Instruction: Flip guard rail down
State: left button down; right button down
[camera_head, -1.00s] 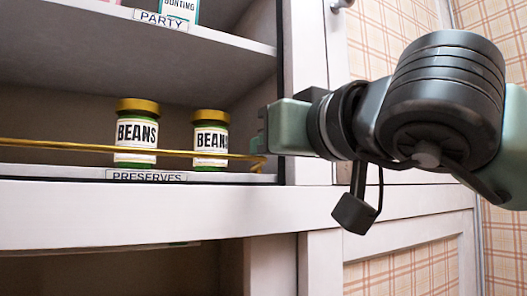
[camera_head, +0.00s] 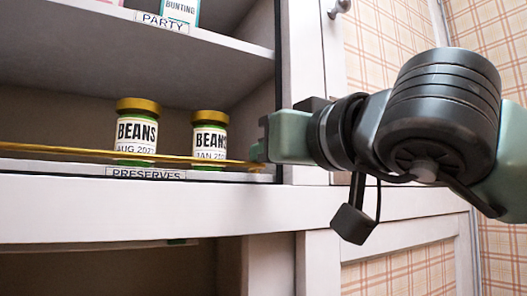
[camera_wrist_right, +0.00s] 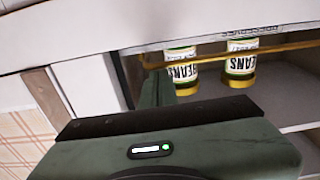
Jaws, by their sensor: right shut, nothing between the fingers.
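The brass guard rail (camera_head: 60,152) runs along the front of the preserves shelf (camera_head: 230,178), low across the bottoms of two bean jars. It also shows in the wrist view (camera_wrist_right: 275,47). My right gripper (camera_head: 259,150) is at the rail's right end, by the cabinet's side post. It is shut with nothing between its fingers. Its fingertips (camera_wrist_right: 155,85) appear at or against the rail end; exact contact is hard to tell. My left gripper is not in view.
The left bean jar (camera_head: 136,128) and right bean jar (camera_head: 210,133) stand upright behind the rail, with gold lids. A shelf labelled PARTY (camera_head: 160,22) is above. The white side post (camera_head: 305,75) is close to my right gripper.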

jog(key=shift+w+a+f+g, duration=0.1)
jog(key=shift+a+f+g, duration=0.1)
jog(key=shift+f, duration=0.3)
jog(key=shift+w+a+f+g, duration=0.1)
jog(key=shift+f+g, duration=0.1)
jog(key=shift+f, duration=0.3)
notch_tip(320, 180, up, 22)
jog(key=p, duration=0.5)
jog(key=shift+s+d+t, duration=0.25)
jog(key=shift+d+t, duration=0.05)
jog(key=shift+t, duration=0.1)
